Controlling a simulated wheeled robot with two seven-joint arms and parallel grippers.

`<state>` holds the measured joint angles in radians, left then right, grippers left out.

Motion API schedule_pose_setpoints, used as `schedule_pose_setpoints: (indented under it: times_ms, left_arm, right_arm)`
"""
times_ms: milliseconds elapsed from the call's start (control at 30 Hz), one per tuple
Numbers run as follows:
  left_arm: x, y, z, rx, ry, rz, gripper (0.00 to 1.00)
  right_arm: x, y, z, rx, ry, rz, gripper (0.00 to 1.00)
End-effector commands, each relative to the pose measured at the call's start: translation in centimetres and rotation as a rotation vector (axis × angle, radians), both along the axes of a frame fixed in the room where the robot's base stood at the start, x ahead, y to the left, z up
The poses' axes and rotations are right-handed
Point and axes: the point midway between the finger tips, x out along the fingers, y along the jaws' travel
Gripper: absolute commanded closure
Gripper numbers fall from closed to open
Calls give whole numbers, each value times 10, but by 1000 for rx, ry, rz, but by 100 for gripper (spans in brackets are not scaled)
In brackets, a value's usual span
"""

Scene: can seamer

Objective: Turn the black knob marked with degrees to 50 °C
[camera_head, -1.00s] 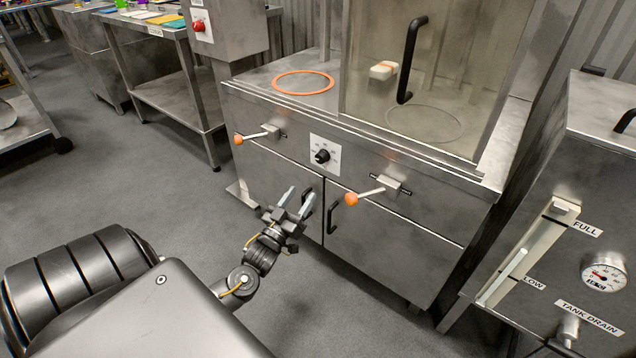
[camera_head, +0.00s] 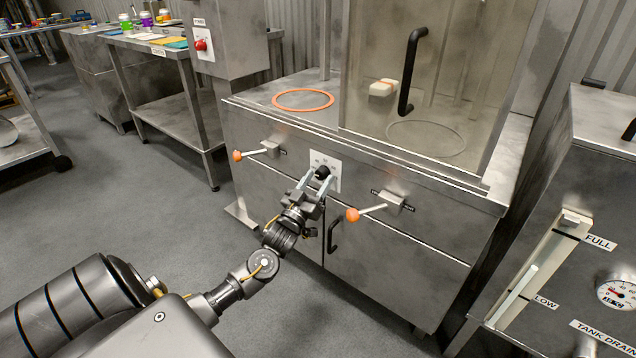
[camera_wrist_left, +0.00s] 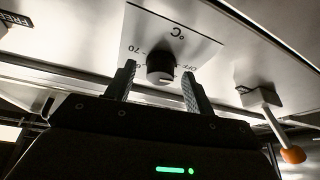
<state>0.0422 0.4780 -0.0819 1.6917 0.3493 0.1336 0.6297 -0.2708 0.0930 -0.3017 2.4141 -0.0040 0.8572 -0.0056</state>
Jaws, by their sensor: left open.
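The black knob (camera_head: 322,172) sits on a white dial plate (camera_head: 334,163) on the front of the steel cabinet. In the left wrist view the knob (camera_wrist_left: 160,68) shows between the fingers, with "°C", "70" and "OFF" printed on the plate (camera_wrist_left: 185,35) around it; its exact pointer setting is hard to read. My left gripper (camera_head: 319,178) is open, its two fingers pointing at the knob, one on each side. In the wrist view gaps show between the fingers (camera_wrist_left: 160,80) and the knob. My right gripper is not in view.
Orange-tipped levers stand out left (camera_head: 259,151) and right (camera_head: 372,211) of the dial. Black door handles sit below, one (camera_head: 334,236) clearly visible. A clear guard with a black handle (camera_head: 411,72) is above. A tank with a gauge (camera_head: 618,292) stands at right.

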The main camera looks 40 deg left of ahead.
Motion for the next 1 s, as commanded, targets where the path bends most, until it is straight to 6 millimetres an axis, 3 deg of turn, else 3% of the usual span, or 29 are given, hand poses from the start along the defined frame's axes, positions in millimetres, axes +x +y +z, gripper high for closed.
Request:
schedule_pose_setpoints:
  times_ms: [400,733,1000]
  left_arm:
    - [7,1,3,0,1,1,48]
    - [7,1,3,0,1,1,91]
    - [7,2,3,29,2,1,91]
  right_arm:
    - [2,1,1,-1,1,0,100]
    - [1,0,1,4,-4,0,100]
    - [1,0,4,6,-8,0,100]
